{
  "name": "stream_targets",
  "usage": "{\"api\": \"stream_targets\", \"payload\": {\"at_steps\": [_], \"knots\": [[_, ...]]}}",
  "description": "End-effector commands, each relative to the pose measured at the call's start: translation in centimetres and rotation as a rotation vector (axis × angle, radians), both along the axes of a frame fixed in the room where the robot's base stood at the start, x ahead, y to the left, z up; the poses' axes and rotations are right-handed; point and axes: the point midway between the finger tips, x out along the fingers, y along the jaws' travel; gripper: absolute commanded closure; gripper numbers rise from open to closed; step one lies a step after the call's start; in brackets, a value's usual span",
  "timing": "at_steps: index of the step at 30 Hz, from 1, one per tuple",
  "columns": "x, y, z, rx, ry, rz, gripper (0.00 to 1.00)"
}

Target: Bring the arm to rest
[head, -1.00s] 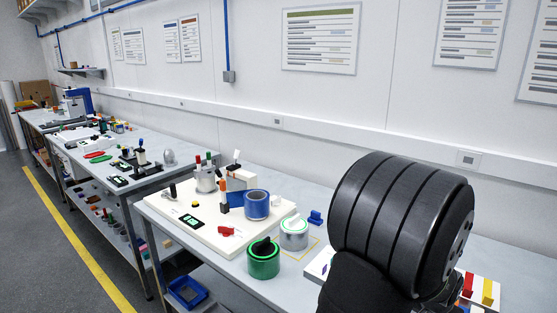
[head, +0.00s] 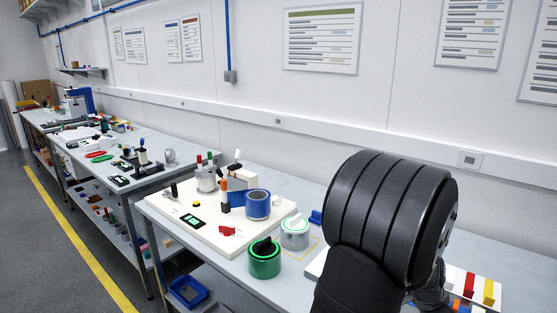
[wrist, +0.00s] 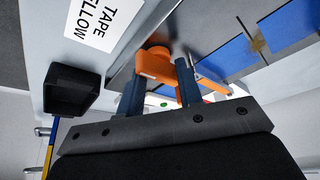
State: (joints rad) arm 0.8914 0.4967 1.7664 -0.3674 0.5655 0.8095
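My arm shows as a large black ribbed joint at the right of the head view; my gripper is hidden there. In the wrist view my gripper (wrist: 160,80) has its two dark fingers apart, with a gap between them. An orange object (wrist: 155,65) shows at and beyond the fingertips. I cannot tell whether it touches a finger, but the fingers do not look closed on it.
Red and yellow blocks (head: 488,291) lie right of my arm. A label reading "TAPE YELLOW" (wrist: 98,22) shows in the wrist view.

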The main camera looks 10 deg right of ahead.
Motion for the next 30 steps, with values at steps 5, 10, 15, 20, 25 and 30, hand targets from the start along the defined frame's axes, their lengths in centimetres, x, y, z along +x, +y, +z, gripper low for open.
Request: {"api": "stream_targets", "payload": {"at_steps": [5, 10, 15, 20, 25, 30], "knots": [[0.05, 0.01, -0.02, 0.001, 0.001, -0.069, 0.67], [0.04, 0.03, -0.02, 0.001, 0.002, -0.103, 0.67], [0.03, 0.02, -0.01, 0.000, 0.001, -0.112, 0.67], [0.03, 0.02, -0.01, 0.000, 0.002, -0.111, 0.63], [0.03, 0.01, 0.00, 0.000, 0.001, -0.111, 0.29], [0.29, -0.11, 0.56, -0.003, -0.011, -0.128, 0.00]]}}
